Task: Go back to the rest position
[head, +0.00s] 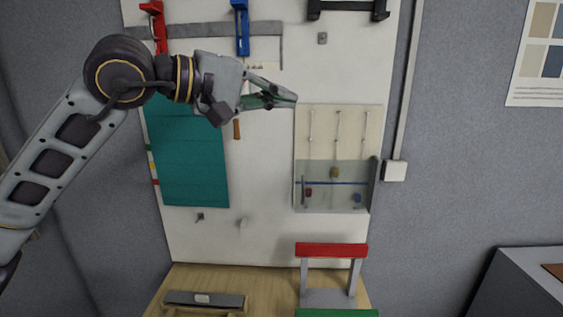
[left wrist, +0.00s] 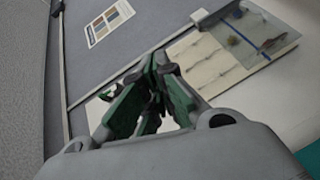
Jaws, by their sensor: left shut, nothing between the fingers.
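My left gripper (head: 294,99) reaches in from the left in the head view, raised in front of the white wall board (head: 265,235). Its fingers are shut and empty, and they point right. The fingertips appear near the top left corner of a cream panel (head: 360,118); I cannot tell how far they are from it. In the left wrist view the green-padded fingers (left wrist: 155,75) come together, with the cream panel (left wrist: 200,62) beyond them to the right. My right gripper is in neither view.
A teal sheet (head: 187,165), a red clamp (head: 155,25) and a blue clamp (head: 241,28) hang on the board. A clear bin (head: 335,200) with small items is on the cream panel. Below, a wooden table (head: 265,285) holds a red-topped stand (head: 331,250) and a grey bar (head: 204,299).

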